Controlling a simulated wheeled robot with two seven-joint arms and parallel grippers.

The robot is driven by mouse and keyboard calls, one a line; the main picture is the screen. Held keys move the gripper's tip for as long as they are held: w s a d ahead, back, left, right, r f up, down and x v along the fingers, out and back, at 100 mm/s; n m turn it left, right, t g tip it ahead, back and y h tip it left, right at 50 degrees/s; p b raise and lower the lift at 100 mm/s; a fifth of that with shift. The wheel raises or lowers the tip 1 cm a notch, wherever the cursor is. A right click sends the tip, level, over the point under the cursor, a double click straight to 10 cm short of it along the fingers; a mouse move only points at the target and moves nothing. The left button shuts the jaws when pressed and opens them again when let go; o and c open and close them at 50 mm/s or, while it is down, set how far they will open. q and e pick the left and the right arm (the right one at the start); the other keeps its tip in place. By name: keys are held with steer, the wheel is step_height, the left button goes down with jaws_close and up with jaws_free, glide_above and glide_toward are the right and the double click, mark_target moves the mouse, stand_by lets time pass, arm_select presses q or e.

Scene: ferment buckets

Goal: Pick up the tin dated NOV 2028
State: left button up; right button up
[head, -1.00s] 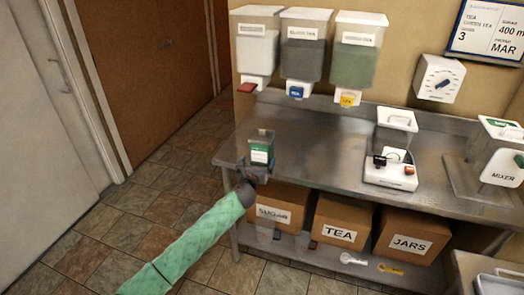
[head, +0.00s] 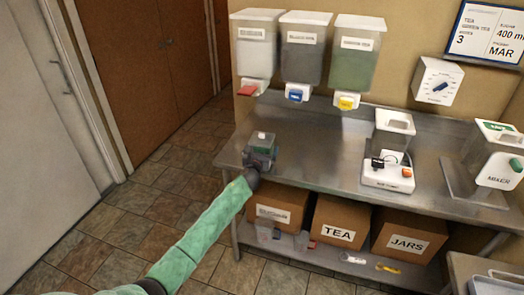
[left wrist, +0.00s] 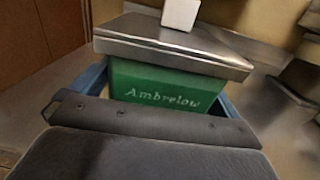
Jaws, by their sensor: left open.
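A green tin with a metal lid and a white knob (head: 262,137) stands at the left front corner of the steel bench. In the left wrist view the tin (left wrist: 155,88) fills the middle, and its front reads "Ambrelow". No date can be read on it. My left gripper (head: 260,155) is open at the tin, with its blue fingers on either side of the body, below the lid. Its dark palm hides the tin's lower part. I cannot tell whether the fingers touch it. My right gripper is not in view.
The steel bench (head: 320,150) is clear right of the tin up to a white scale (head: 388,177) holding a clear container. Wall dispensers (head: 303,50) hang behind. A mixer (head: 500,170) stands far right.

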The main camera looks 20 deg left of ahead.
arm_select(q)
steer(key=shift+w, duration=0.25)
steer(key=shift+c, duration=0.4)
steer(key=c, duration=1.1)
steer(key=shift+o, duration=0.2)
